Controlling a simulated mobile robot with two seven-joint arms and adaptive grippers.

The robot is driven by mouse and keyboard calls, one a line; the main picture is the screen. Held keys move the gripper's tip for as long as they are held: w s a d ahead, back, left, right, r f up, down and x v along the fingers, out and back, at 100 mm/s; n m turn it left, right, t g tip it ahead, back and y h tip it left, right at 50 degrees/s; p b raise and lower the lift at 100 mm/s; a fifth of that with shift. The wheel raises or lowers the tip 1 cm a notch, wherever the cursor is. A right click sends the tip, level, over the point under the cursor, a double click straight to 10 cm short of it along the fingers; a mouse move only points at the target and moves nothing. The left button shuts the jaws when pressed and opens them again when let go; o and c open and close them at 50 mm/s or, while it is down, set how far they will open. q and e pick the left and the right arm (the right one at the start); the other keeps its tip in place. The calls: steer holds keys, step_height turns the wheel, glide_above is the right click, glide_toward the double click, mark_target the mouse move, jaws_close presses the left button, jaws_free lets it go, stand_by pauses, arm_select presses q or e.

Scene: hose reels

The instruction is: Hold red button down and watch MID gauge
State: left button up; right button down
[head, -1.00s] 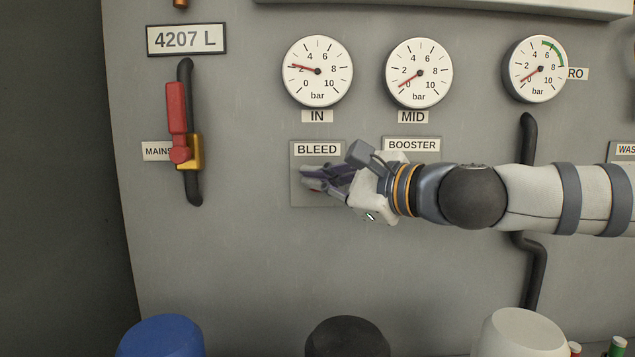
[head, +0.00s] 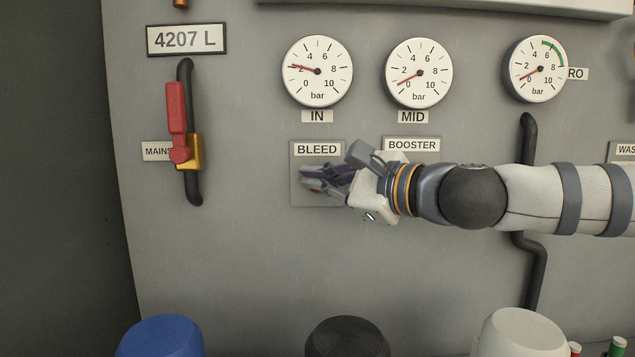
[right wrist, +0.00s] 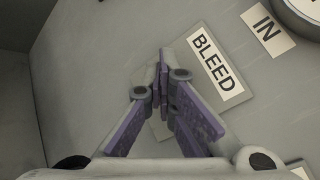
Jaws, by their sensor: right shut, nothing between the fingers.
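The MID gauge (head: 419,73) is a round white dial. Its red needle points between 0 and 2 bar. My right gripper (head: 310,180) is shut and empty, with its fingertips against or very near the BLEED plate (head: 318,200), below the BLEED label. The red button is mostly or wholly hidden behind the fingers. I cannot tell how far it is pressed. In the right wrist view the closed fingertips (right wrist: 161,80) meet the plate (right wrist: 185,85) beside the BLEED label. My left gripper is not in view.
The IN gauge (head: 317,71) reads about 2 bar. A third gauge (head: 535,69) at right reads near 0. A red lever (head: 177,115) marked MAINS stands at left. The BOOSTER label (head: 411,145) is just above my right wrist. Blue, black and white rounded tops line the bottom.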

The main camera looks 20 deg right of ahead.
steer(key=shift+s, duration=0.1)
stand_by(0.6)
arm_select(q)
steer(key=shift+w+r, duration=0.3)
arm_select(e)
steer(key=shift+s+a, duration=0.25)
steer(key=shift+s, duration=0.55)
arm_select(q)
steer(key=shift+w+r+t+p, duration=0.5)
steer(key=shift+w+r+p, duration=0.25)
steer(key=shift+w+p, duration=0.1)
arm_select(e)
steer(key=s, duration=0.2)
steer(key=s+a, duration=0.1)
steer(key=s, duration=0.2)
steer(key=shift+a, duration=0.2)
steer(key=shift+w, duration=0.1)
steer(key=shift+f, duration=0.1)
